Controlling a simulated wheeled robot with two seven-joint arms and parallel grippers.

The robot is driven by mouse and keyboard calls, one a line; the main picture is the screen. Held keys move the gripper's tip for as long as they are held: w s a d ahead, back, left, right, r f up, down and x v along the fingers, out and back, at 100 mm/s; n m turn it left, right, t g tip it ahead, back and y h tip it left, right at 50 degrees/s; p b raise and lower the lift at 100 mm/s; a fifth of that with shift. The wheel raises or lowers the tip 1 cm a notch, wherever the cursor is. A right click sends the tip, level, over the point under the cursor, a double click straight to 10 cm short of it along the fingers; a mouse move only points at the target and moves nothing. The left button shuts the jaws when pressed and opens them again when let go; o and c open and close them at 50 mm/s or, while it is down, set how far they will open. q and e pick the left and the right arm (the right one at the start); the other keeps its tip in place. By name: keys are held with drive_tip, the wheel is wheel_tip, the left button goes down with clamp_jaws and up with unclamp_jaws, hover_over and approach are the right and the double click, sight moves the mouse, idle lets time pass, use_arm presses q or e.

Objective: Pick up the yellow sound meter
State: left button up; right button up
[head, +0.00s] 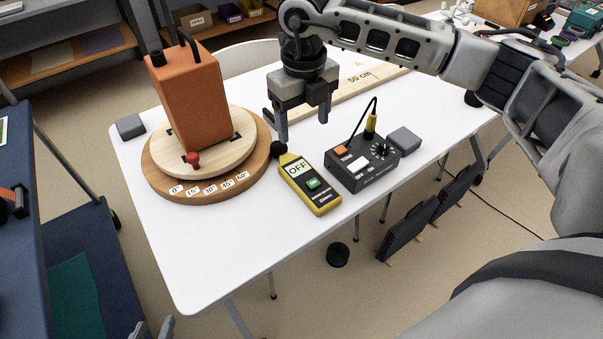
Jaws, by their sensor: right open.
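The yellow sound meter (311,187) lies on the white table, with a screen reading OFF, a green button and a dark round tip at its upper left end. My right gripper (303,130) is open and empty, fingers pointing down. In the picture it is just above the meter's tip end, apart from the meter's body. Only grey tips of my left gripper (152,329) show at the bottom left edge, far from the meter. Whether they are open is unclear.
A black control box (362,166) with a cable stands close right of the meter. A round wooden turntable (160,185) bearing an orange speaker (190,100) stands to the left. A 50 cm ruler board (350,92) lies behind the gripper. The table's front left (220,240) is clear.

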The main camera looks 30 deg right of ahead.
hover_over(303, 174)
drive_tip(key=f, duration=0.8)
drive_tip(key=shift+w+d+f, duration=0.15)
drive_tip(key=shift+w+f, duration=0.05)
drive_tip(key=shift+w, duration=0.05)
drive_tip(key=f, duration=0.2)
drive_tip(key=f+p, duration=0.1)
drive_tip(key=f, duration=0.1)
drive_tip(key=shift+s, duration=0.3)
drive_tip(key=shift+f, duration=0.6)
drive_tip(key=c, duration=0.9)
drive_tip(key=shift+r, duration=0.1)
